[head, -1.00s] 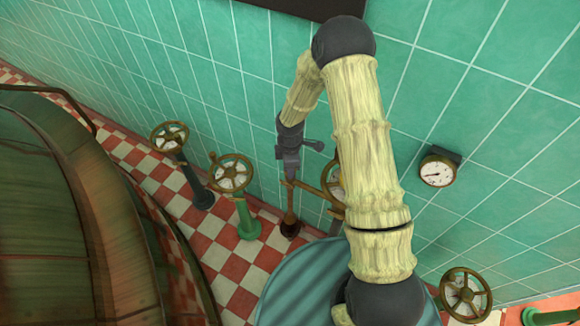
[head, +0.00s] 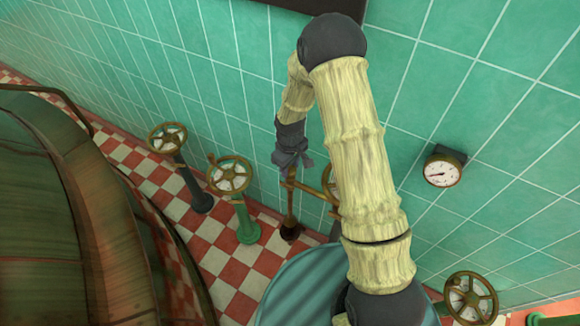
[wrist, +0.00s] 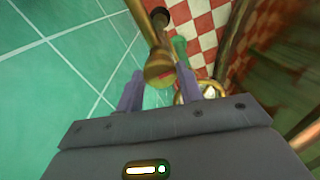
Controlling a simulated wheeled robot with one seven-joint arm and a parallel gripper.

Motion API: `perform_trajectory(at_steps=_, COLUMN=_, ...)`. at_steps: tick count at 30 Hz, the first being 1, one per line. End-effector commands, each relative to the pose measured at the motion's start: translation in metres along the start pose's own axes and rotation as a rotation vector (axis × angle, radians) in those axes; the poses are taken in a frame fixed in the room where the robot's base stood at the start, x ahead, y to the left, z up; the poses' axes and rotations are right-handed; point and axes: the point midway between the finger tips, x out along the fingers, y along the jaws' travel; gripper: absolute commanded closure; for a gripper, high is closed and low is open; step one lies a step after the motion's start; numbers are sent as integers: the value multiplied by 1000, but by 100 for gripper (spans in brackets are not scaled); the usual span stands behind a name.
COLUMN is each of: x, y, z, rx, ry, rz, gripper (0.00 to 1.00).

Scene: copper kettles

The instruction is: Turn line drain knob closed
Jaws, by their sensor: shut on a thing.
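A brass knob (wrist: 159,66) sits between the two purple-grey fingers of my gripper (wrist: 160,88) in the wrist view. My gripper is shut on it. In the head view my gripper (head: 290,168) points down at the top of a thin brown post (head: 291,208) by the tiled wall, and its jaws hide the knob there. The post stands upright on a dark round foot. I cannot tell from the frames how far the knob is turned.
Two valve wheels on stands, one dark (head: 168,138) and one green (head: 229,175), stand left of the post. Another wheel (head: 331,186) is partly behind my arm. A gauge (head: 442,170) is on the wall, and a large copper vessel (head: 70,220) fills the left.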

Motion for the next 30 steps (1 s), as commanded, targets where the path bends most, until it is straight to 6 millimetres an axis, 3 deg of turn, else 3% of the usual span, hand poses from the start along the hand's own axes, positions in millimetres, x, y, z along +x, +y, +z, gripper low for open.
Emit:
perform_trajectory(at_steps=18, x=-1, y=0, z=-2, rx=60, ry=5, rz=2, gripper=86)
perform_trajectory(at_steps=19, x=-1, y=0, z=-2, rx=60, ry=5, rz=2, gripper=59)
perform_trajectory(at_steps=22, x=-1, y=0, z=-1, rx=59, ry=4, rz=1, gripper=41)
perform_trajectory(at_steps=30, x=-1, y=0, z=-1, rx=58, ry=2, rz=1, gripper=41)
